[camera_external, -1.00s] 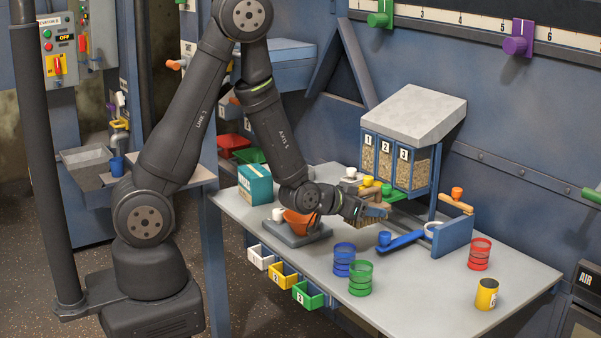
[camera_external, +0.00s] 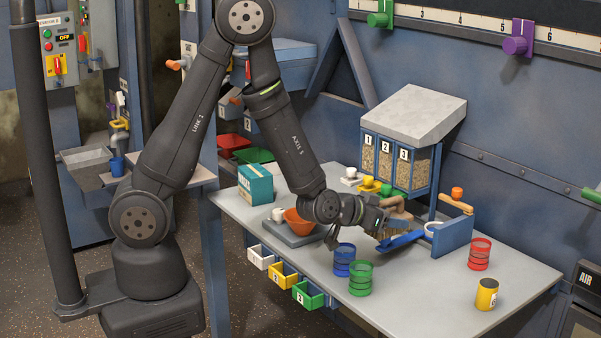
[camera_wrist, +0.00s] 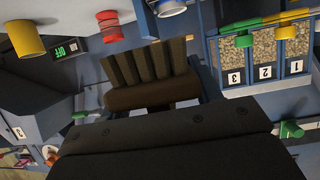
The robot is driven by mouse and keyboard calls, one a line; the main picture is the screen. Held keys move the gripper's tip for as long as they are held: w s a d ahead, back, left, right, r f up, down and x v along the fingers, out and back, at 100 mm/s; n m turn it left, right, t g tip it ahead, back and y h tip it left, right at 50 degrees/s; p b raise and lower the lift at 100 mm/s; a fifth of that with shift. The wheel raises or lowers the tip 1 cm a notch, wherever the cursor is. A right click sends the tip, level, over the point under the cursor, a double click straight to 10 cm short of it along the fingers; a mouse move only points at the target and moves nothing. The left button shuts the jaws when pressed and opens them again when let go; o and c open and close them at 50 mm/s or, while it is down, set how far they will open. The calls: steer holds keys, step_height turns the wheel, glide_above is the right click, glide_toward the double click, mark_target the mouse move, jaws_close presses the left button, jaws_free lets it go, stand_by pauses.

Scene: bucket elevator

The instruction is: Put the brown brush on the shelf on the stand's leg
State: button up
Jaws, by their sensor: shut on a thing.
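The brown brush (camera_external: 397,218) is in my gripper (camera_external: 380,210), above the table beside the blue scoop. In the wrist view the brush (camera_wrist: 150,78) shows a dark brown block with several thick bristle tufts pointing up in the picture. The jaws are shut on it; the fingertips are mostly hidden by the dark gripper body. A hopper stand (camera_external: 432,206) with numbered grain windows is behind the brush. I cannot tell for sure which surface is the shelf on the stand's leg.
The blue scoop (camera_external: 403,239) lies close below the brush. Blue (camera_external: 344,262), green (camera_external: 360,279) and red (camera_external: 479,254) cups and a yellow can (camera_external: 487,294) stand on the table (camera_external: 420,300).

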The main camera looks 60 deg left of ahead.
steer(key=s+d, duration=0.7)
steer(key=d, duration=0.4)
steer(key=s+d+m+h, duration=0.1)
steer(key=s+d, duration=0.6)
steer(key=d, duration=0.4)
steer(key=shift+a, duration=0.1)
glide_above(422, 310)
step_height(422, 310, down, 7)
steer(key=shift+r, duration=0.1)
steer(key=shift+f, duration=1.85)
steer(key=shift+f, duration=0.1)
steer(key=shift+f, duration=0.1)
steer(key=o, duration=1.1)
steer(key=shift+c, duration=0.2)
